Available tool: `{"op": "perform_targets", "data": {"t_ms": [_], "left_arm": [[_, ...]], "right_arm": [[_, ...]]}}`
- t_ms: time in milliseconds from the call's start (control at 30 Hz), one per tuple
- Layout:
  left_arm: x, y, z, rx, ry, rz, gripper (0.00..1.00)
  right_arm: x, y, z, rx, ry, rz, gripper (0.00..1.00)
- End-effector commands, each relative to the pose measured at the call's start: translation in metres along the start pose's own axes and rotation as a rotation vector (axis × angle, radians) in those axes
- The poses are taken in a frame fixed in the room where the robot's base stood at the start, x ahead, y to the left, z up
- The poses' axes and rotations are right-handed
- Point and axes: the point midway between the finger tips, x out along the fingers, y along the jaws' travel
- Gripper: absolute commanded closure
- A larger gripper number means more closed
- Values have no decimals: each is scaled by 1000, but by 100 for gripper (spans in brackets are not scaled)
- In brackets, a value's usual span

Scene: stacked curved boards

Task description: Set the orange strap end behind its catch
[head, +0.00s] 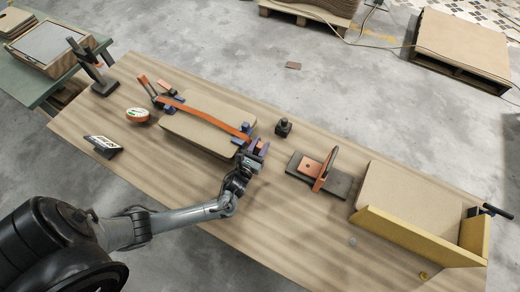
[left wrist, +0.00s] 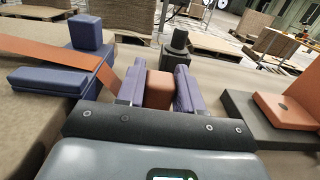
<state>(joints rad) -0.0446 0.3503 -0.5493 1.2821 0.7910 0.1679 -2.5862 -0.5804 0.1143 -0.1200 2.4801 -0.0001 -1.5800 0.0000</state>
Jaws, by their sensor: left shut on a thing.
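The orange strap (head: 205,111) runs across the stack of curved boards (head: 190,132), from a blue fitting with an orange lever at the left to the blue catch (head: 243,131) at the right edge. In the left wrist view the strap (left wrist: 45,49) passes between the blue post (left wrist: 85,32) and the low blue block (left wrist: 48,81) of the catch. My left gripper (head: 262,146) is just right of the catch, off the boards. Its blue fingers are shut on the orange strap end (left wrist: 159,88). The strap's join to this end is hidden by the finger. My right gripper is out of view.
A small black knob-like thing (head: 283,128) stands beyond my gripper. To the right are a dark base with an upright orange-faced plate (head: 327,168) and a yellow-walled tray (head: 415,238). A black sign (head: 103,146) stands left. The table's front middle is clear apart from my arm.

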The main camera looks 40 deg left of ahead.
Motion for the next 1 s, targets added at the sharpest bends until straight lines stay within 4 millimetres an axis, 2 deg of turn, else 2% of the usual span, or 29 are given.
{"op": "perform_targets", "data": {"t_ms": [67,500,533,667,700,1000], "left_arm": [[0,0,-8,0,-1,1,96],[0,0,-10,0,-1,1,96],[0,0,-9,0,-1,1,61],[0,0,-9,0,0,1,41],[0,0,-9,0,0,1,39],[0,1,-5,0,0,1,39]], "right_arm": [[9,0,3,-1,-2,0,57],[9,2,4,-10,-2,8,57],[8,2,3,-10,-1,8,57],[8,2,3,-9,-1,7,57],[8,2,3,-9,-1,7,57],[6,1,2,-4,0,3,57]]}}
